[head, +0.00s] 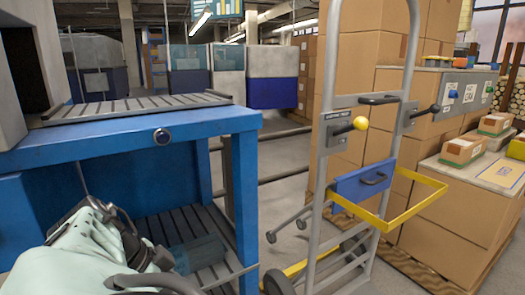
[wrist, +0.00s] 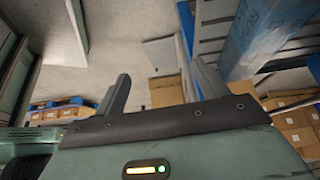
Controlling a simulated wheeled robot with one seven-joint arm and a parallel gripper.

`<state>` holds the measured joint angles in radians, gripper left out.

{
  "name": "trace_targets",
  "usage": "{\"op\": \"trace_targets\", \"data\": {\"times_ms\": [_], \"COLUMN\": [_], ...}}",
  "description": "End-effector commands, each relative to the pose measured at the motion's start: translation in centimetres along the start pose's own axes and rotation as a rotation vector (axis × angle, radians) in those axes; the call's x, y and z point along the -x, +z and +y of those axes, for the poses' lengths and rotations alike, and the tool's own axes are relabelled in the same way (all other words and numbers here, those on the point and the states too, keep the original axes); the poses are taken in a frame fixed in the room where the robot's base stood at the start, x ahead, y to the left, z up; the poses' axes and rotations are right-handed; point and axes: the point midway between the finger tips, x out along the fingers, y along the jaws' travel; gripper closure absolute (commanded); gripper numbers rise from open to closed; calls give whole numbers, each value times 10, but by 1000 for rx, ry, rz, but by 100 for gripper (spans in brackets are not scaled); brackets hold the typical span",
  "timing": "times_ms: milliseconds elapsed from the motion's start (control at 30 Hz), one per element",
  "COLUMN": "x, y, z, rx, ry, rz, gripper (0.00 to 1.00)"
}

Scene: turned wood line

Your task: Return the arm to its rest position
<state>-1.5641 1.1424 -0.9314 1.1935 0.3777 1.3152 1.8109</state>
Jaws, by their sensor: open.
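My arm shows at the lower left of the head view, pale green and folded in front of the blue roller table (head: 190,125). My gripper (wrist: 155,88) shows in the wrist view with its two grey fingers wide apart. Nothing is between the fingers; beyond them are pale floor and distant cardboard boxes (wrist: 165,92). The fingertips cannot be made out clearly in the head view.
A grey hand truck (head: 323,185) with a yellow frame (head: 415,205) stands right of the table. Stacked cardboard boxes (head: 435,225) on a wooden pallet fill the right side. Some open floor (head: 285,165) lies between the table and hand truck.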

Motion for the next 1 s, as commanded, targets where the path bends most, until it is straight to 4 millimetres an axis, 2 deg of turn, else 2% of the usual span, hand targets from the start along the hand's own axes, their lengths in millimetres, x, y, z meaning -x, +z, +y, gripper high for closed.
{"op": "trace_targets", "data": {"times_ms": [333,567,667,767,1000], "x": [-21,-38,-43,-44,-25], "y": [-40,-77,-96,-116,-155], "z": [6,24,40,64,143], "rx": [84,216,307,436,843], "ry": [81,131,136,110,-106], "rz": [-110,-256,-345,-456,-632], "gripper": [27,27,27,27,27]}}
